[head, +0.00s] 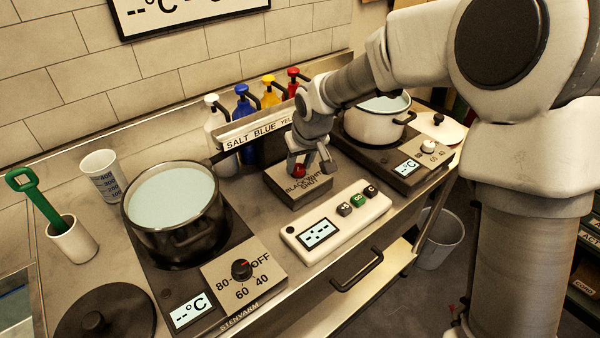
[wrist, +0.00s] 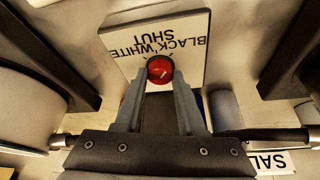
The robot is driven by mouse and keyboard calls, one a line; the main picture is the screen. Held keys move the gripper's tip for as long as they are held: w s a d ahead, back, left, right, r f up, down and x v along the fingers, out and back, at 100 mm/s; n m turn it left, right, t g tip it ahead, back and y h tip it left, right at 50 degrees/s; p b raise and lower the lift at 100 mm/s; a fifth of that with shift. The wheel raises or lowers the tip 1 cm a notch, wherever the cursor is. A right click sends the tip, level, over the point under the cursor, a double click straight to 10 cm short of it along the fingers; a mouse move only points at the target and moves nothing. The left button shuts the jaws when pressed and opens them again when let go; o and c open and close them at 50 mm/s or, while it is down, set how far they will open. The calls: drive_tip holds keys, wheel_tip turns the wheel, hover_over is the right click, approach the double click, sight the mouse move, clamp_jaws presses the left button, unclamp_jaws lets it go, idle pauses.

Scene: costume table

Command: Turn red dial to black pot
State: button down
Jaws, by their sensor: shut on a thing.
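The red dial (head: 299,171) sits on a grey box (head: 301,190) with the words BLACK, WHITE and SHUT on its top. In the wrist view the dial (wrist: 160,69) has a small pale mark, but I cannot tell for sure which word it points to. My gripper (head: 308,163) reaches down over the box, and its two fingers are shut on the dial from either side. The black pot (head: 173,210) stands on the left hot plate, filled with pale liquid. The white pot (head: 376,121) stands on the right hot plate.
A white panel (head: 334,227) with a display and several buttons lies in front of the dial box. Pump bottles in several colours, such as the blue one (head: 246,108), stand behind a label rail (head: 256,128). A black lid (head: 106,314) lies at the front left.

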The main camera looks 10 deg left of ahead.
drive_tip(key=shift+s+m+b, duration=0.1)
drive_tip(key=shift+m+b, duration=0.45)
drive_tip(key=shift+m, duration=0.05)
drive_tip(key=c, duration=0.5)
unclamp_jaws()
drive_tip(key=shift+r, duration=0.1)
drive_tip(key=v, duration=0.5)
drive_tip(key=p+v, duration=0.1)
drive_tip(key=v, duration=0.5)
drive_tip(key=p+v, duration=0.1)
drive_tip(key=v, duration=0.5)
drive_tip(key=shift+a+r, duration=0.1)
drive_tip(key=shift+a, duration=0.2)
